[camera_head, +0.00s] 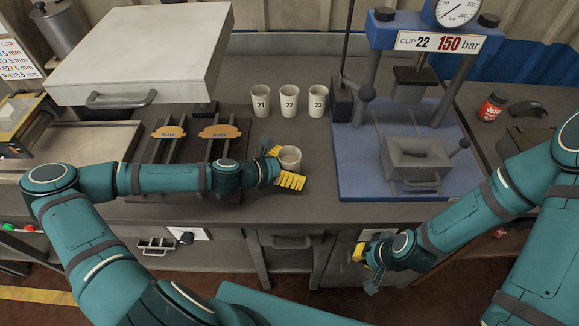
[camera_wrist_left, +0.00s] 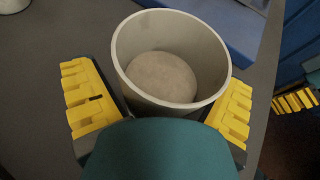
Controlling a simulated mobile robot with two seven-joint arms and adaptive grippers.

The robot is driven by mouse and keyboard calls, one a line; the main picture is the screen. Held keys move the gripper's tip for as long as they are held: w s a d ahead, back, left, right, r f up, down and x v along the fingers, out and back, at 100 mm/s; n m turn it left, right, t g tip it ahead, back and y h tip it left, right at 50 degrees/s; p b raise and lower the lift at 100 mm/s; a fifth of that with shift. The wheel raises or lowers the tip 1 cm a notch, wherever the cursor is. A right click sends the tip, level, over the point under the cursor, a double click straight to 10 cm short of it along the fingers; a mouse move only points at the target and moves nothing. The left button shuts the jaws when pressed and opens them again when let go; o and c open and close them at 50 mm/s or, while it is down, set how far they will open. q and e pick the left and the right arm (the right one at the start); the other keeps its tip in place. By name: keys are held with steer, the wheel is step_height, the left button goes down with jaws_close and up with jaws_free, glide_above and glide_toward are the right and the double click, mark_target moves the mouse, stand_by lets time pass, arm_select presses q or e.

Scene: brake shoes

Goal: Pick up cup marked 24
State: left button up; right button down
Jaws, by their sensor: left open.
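A pale cup (camera_head: 289,160) stands on the grey bench top, apart from the row of cups; no number shows on its visible side. My left gripper (camera_head: 281,166) is open, with one yellow finger on each side of this cup. In the left wrist view the cup (camera_wrist_left: 170,75) sits between the spread fingers, and I look down into it at a round, light-coloured content or bottom. Whether the fingers touch it is unclear. My right gripper (camera_head: 366,268) hangs low in front of the bench, empty, its fingers apart.
Cups marked 21 (camera_head: 261,101), 22 (camera_head: 289,101) and 23 (camera_head: 317,101) stand in a row behind. A blue press (camera_head: 365,180) with a gauge is at right, a red-labelled jar (camera_head: 492,106) beyond it. A rack with orange brake shoes (camera_head: 220,132) is at left.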

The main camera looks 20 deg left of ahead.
arm_select(q)
steer(key=c, duration=1.4)
steer(key=shift+r, duration=0.15)
